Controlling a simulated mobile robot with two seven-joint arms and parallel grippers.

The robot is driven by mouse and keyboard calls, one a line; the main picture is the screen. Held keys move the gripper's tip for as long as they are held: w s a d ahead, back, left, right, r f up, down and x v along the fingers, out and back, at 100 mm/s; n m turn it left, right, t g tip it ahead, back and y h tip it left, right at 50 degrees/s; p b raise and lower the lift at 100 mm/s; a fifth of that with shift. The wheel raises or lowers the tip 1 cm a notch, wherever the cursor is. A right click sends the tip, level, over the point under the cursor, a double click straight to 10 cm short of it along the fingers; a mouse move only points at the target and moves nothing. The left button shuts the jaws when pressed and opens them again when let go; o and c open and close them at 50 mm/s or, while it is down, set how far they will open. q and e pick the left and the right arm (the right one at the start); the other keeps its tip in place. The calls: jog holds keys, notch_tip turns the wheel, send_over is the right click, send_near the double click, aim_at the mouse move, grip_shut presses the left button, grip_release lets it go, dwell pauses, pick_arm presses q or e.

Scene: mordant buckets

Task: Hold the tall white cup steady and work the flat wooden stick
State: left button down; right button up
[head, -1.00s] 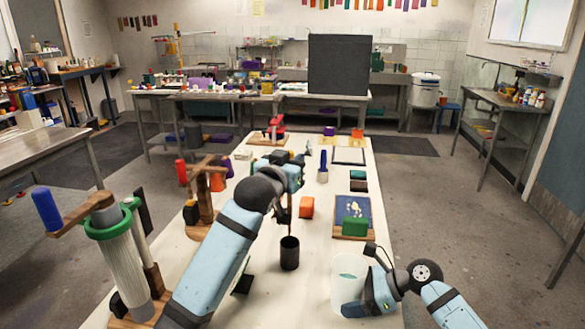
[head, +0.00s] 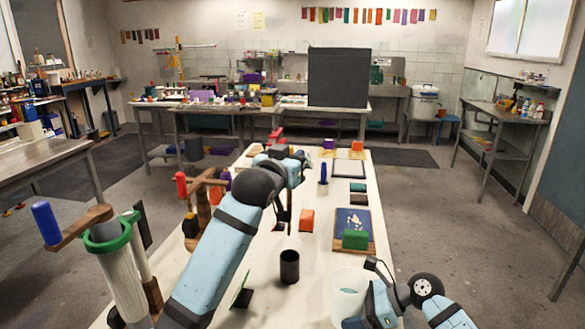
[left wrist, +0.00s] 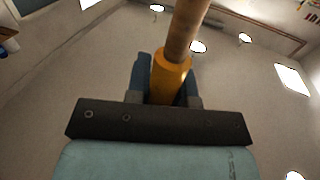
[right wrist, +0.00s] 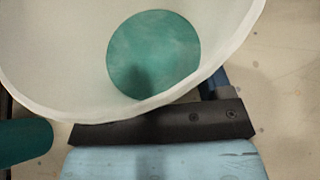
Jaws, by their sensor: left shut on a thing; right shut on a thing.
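The tall white cup (head: 349,296) stands at the near right of the white table, with a round teal patch at its bottom (right wrist: 154,55). My right gripper (head: 374,288) is shut on the cup's wall; the rim fills the top of the right wrist view. My left gripper (head: 287,190) is shut on a brown wooden stick (left wrist: 189,35) with an orange-yellow sleeve (left wrist: 169,80). In the head view, a thin brown end (head: 289,222) hangs below this gripper, above and apart from a black cup (head: 289,267). I cannot tell whether the stick is flat.
A green-rimmed cylinder with a blue-handled crank (head: 112,240) stands at left. An orange block (head: 307,219), a green block (head: 355,239) on a blue-topped board, and a blue-handled tool (head: 323,175) are right of my left arm. Some bare tabletop lies around the black cup.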

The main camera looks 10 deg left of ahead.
pick_arm(q)
jog(key=s+d+r+m+g+h, duration=0.3)
jog(key=s+d+m+g+h, duration=0.7)
jog(key=d, duration=0.6)
notch_tip(320, 180, down, 15)
jog(key=s+n+t+h, duration=0.1)
jog(key=shift+s+t, duration=0.3)
jog(key=shift+s, duration=0.1)
jog(key=shift+a+f, duration=0.1)
dwell(0.3)
jog(key=shift+w, duration=0.1)
